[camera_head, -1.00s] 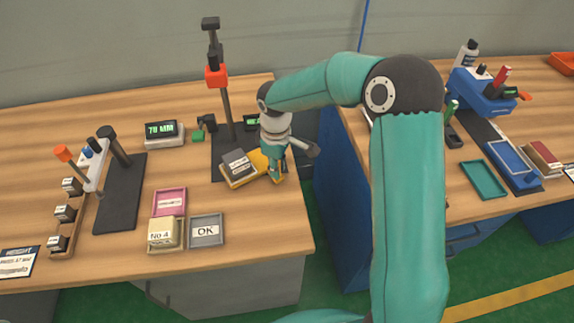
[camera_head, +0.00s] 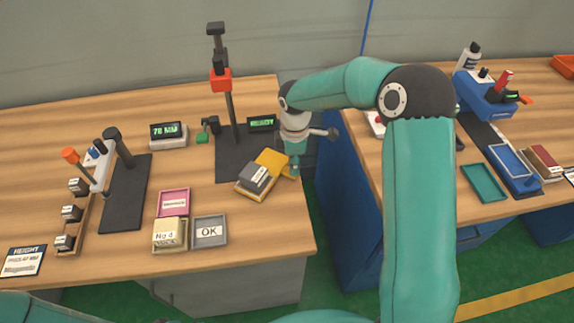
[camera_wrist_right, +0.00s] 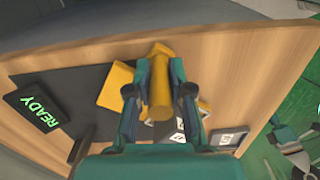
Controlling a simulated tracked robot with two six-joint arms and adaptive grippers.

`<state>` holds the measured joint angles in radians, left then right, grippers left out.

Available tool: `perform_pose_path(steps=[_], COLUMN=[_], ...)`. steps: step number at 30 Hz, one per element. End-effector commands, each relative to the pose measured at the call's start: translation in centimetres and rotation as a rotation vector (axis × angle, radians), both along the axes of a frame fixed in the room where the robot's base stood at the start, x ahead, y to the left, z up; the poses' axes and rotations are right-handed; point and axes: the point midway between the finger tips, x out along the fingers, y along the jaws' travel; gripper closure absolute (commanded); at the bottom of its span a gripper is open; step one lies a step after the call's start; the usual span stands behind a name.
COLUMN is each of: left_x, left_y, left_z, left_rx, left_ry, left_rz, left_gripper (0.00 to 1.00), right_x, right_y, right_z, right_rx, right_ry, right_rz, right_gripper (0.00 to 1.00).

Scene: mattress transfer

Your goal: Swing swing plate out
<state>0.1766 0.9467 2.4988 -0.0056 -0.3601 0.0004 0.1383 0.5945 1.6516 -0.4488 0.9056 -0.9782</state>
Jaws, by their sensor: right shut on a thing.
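The swing plate (camera_head: 272,160) is yellow and sits at the right edge of the left table, beside the dark base of the black stand. A grey labelled block (camera_head: 257,178) lies on it, and both sit turned at an angle. My right gripper (camera_head: 294,169) is at the plate's right end, near the table edge. In the right wrist view, my right gripper (camera_wrist_right: 160,92) is shut on the plate's upright yellow handle (camera_wrist_right: 160,80); part of the plate (camera_wrist_right: 115,86) shows to its left. My left gripper is out of view.
The black stand (camera_head: 228,110) with a red-orange head rises left of the plate. A small display (camera_head: 262,123) stands behind it. A grey OK tray (camera_head: 209,231) and a pink tray (camera_head: 174,202) lie in front. A gap separates this table from the right table (camera_head: 405,185).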

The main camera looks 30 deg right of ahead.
Motion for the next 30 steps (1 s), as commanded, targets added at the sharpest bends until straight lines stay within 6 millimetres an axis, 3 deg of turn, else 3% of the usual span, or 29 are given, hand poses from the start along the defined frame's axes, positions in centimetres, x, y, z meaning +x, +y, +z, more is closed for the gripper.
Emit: perform_pose_path(steps=[30], left_x=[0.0], left_y=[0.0], left_z=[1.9], left_rx=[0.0], left_ry=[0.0], left_rz=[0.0], left_gripper=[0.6], right_x=[2.0], right_y=[-3.3], right_z=[0.4], right_rx=[0.001], right_ry=[-0.022], right_rz=[0.452], right_gripper=[1.0])
